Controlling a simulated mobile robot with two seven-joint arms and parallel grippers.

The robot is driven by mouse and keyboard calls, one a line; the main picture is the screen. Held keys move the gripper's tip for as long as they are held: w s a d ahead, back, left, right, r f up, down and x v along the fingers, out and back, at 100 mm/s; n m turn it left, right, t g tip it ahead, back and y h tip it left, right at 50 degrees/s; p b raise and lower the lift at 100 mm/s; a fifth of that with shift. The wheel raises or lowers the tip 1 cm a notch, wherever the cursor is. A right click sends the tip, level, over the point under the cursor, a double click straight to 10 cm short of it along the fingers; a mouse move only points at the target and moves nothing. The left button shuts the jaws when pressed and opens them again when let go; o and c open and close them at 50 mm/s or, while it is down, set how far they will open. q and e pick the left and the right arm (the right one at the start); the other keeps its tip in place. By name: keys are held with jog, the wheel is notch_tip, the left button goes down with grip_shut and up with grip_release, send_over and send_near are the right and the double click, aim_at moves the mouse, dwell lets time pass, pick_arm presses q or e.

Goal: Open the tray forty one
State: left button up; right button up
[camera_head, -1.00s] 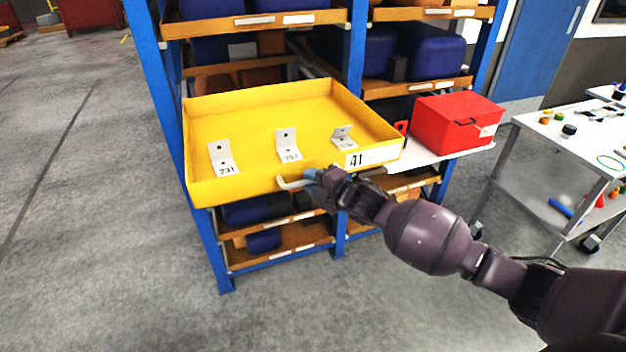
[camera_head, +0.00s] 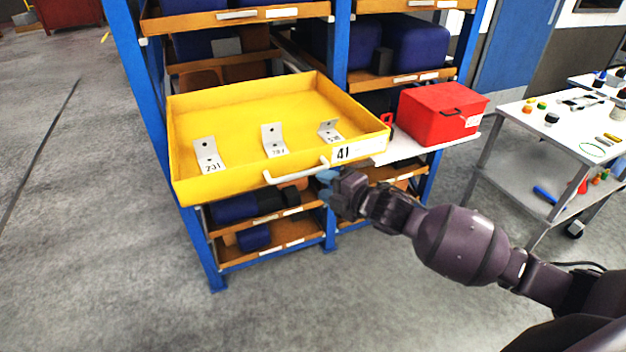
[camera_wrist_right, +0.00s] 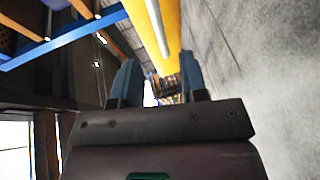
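The yellow tray marked 41 (camera_head: 215,187) sticks far out of the blue shelf rack and is open at the top. Three white angle brackets with number labels lie in it, one of them at the left (camera_head: 207,155). A pale bar handle (camera_head: 297,173) is on its front wall. My right gripper (camera_head: 325,186) is just right of and below the handle, apart from it. In the right wrist view its two blue fingers (camera_wrist_right: 158,85) are spread with nothing between them, and the handle (camera_wrist_right: 157,28) shows beyond them. My left gripper is not in view.
The blue rack (camera_head: 340,60) holds blue and brown bins on several shelves. A red box (camera_head: 440,112) stands on a white shelf right of the tray. A wheeled table (camera_head: 560,140) with small parts is at the right. Grey floor is free at the left and front.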

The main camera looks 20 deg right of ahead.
jog(key=shift+v, duration=1)
jog(key=s+d+f+m+g+h, duration=0.2)
jog(key=s+f+m+h, duration=0.5)
jog(key=s+f+m, duration=1.3)
jog(key=s+m, duration=0.1)
jog(key=s, duration=0.3)
jog(key=shift+d+f+g, duration=0.2)
jog(key=shift+d+g, duration=0.1)
jog(key=shift+g, duration=0.1)
